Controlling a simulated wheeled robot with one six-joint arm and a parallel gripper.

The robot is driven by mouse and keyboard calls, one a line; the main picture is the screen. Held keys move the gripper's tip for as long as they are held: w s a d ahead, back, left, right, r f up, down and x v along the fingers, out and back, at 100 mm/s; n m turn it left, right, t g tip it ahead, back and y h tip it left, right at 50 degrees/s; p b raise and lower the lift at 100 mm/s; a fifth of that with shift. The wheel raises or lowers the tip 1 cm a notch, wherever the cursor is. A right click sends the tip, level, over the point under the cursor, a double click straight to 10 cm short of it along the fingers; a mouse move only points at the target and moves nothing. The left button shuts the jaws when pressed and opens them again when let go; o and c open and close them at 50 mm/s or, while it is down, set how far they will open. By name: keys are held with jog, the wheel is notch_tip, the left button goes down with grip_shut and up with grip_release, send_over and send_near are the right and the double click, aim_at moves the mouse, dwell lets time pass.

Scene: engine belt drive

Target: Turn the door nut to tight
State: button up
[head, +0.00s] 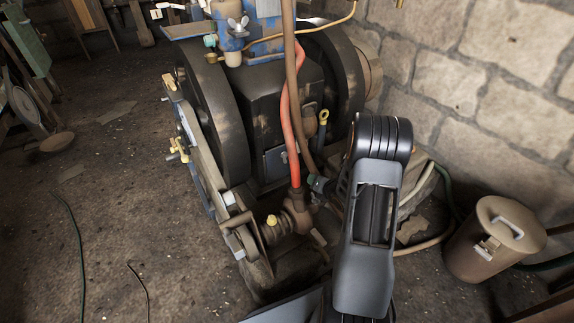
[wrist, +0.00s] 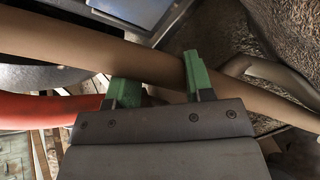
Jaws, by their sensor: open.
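I cannot pick out the door nut for sure in either view. In the head view, a small grey-blue plate (head: 276,162) sits low on the engine's dark block (head: 270,105), behind the red and brown hoses; no nut shows clearly on it. In the wrist view, my gripper (wrist: 160,86) has its two green fingertips apart with nothing held between them.
A red hose (head: 289,112) runs down the engine's front to a rusty valve body (head: 297,212). Large dark flywheels (head: 215,120) flank the block. A lidded brown bin (head: 495,240) stands at right by the stone wall (head: 490,75). The floor at left is mostly open.

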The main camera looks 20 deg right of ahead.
aim_at(286, 157)
jog(key=f+n, duration=0.1)
jog(key=f, duration=0.1)
jog(key=f+n+y, duration=0.1)
jog(key=shift+s+d+f+n+t+b, duration=0.1)
jog(key=shift+s+f+n+t+b, duration=0.2)
jog(key=shift+s+t, duration=0.1)
jog(key=shift+f+n, duration=0.25)
jog(key=shift+n, duration=0.05)
jog(key=shift+w+f+y, duration=0.15)
jog(key=shift+w+y, duration=0.1)
jog(key=shift+y, duration=0.05)
jog(key=w+a+b, duration=0.1)
jog(key=w+b, duration=0.1)
jog(key=w, duration=0.4)
jog(key=w+a+b, duration=0.1)
jog(key=w, duration=0.6)
jog(key=w+a+b, duration=0.1)
jog(key=w+b, duration=0.1)
jog(key=w, duration=0.5)
jog(key=shift+w+a+f+b, duration=0.15)
jog(key=shift+a+f+b, duration=0.1)
jog(key=shift+f+b, duration=0.1)
jog(key=shift+w+a+f, duration=0.1)
jog(key=shift+w, duration=0.6)
grip_shut()
